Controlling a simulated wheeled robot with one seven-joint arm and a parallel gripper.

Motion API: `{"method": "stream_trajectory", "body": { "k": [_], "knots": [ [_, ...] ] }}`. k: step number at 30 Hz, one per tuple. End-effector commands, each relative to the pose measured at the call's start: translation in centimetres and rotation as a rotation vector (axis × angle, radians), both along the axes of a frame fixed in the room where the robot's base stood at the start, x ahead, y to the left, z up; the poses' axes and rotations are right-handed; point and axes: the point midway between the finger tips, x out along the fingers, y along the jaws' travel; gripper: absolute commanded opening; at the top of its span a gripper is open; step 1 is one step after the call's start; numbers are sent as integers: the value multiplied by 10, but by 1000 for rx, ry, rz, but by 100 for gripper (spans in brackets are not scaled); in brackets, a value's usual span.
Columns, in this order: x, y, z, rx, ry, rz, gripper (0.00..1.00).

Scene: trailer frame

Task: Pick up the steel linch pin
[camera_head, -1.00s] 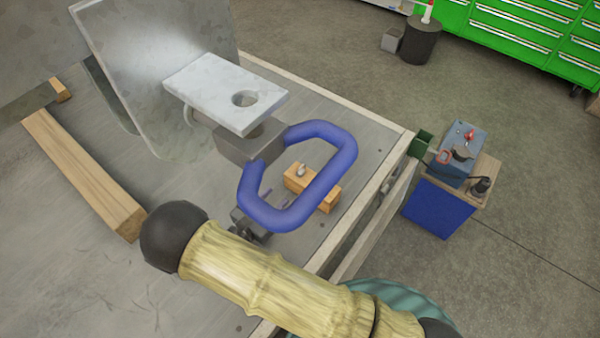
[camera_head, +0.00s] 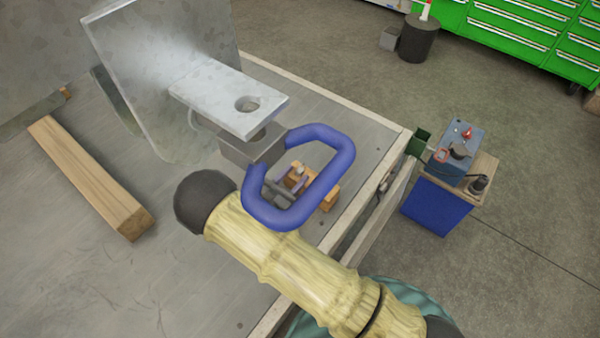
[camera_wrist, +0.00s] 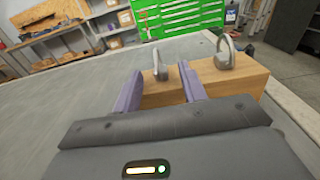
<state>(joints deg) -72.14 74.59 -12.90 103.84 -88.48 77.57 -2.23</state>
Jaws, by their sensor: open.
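A wooden block (camera_wrist: 165,98) lies ahead of my gripper (camera_wrist: 161,72) in the wrist view. A grey metal pin with a ring (camera_wrist: 160,66) stands at the block between my two purple fingers. A second, larger grey ringed piece (camera_wrist: 225,52) is on the wood to the right, outside the right finger. I cannot tell from colour which is the linch pin. My gripper is open, with nothing clamped. In the head view, my gripper (camera_head: 287,187) and the wooden block (camera_head: 329,199) show partly through a thick blue loop.
A long timber (camera_head: 90,178) lies left on the grey deck. The deck's raised edge (camera_head: 350,238) is right.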

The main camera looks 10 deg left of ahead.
Motion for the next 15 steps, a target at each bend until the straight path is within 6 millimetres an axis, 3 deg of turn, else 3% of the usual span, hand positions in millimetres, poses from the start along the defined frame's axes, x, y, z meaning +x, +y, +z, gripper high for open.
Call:
{"method": "stream_trajectory", "body": {
  "k": [7, 15],
  "knots": [
    [36, -16, 1, 0, -1, -4, 42],
    [44, -18, 0, 0, 0, -1, 42]
  ]
}}
